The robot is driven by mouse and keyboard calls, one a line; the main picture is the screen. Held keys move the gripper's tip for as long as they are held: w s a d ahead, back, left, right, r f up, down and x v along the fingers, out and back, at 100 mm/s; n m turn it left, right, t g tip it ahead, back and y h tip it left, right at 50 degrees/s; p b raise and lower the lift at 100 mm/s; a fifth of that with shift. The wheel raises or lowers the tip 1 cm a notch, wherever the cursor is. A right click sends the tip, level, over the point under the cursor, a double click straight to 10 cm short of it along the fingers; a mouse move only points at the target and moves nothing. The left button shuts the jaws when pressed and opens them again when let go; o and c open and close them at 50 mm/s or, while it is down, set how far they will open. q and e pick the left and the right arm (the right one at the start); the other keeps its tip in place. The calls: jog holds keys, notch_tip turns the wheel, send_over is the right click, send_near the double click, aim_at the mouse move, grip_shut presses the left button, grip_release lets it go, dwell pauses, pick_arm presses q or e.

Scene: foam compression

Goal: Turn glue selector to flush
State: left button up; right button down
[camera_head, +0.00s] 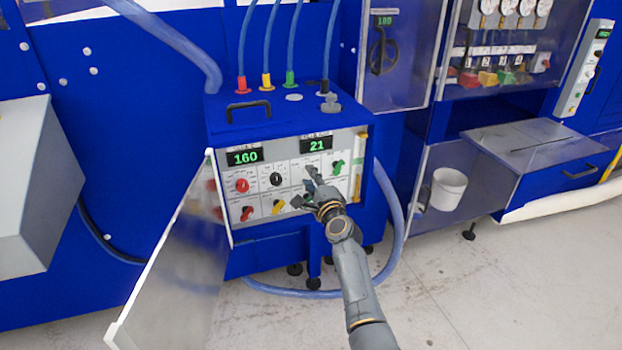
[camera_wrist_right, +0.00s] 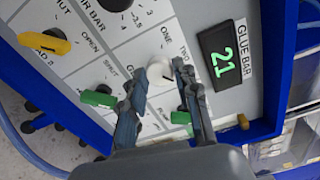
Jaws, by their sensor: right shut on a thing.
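A blue machine has a white control panel (camera_head: 291,172) with coloured knobs and two green displays, 160 and 21. My right gripper (camera_head: 305,187) is at the panel's middle right. In the right wrist view the fingertips of my right gripper (camera_wrist_right: 157,80) are on either side of a round white knob (camera_wrist_right: 160,69), shut on it. The words ONE and TWO stand beside this knob, near the GLUE BAR display (camera_wrist_right: 224,61). I cannot read which label its pointer faces. In the head view the gripper hides this knob. My left gripper is not in view.
Green knobs (camera_wrist_right: 98,98) and a yellow knob (camera_wrist_right: 45,42) sit close around the fingers. The clear panel door (camera_head: 172,262) stands open at the left. Hoses rise from the machine's top. A white bucket (camera_head: 448,188) stands at the right. Floor is clear in front.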

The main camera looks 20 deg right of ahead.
jog(key=shift+m, duration=0.7)
jog(key=c, duration=1)
grip_release()
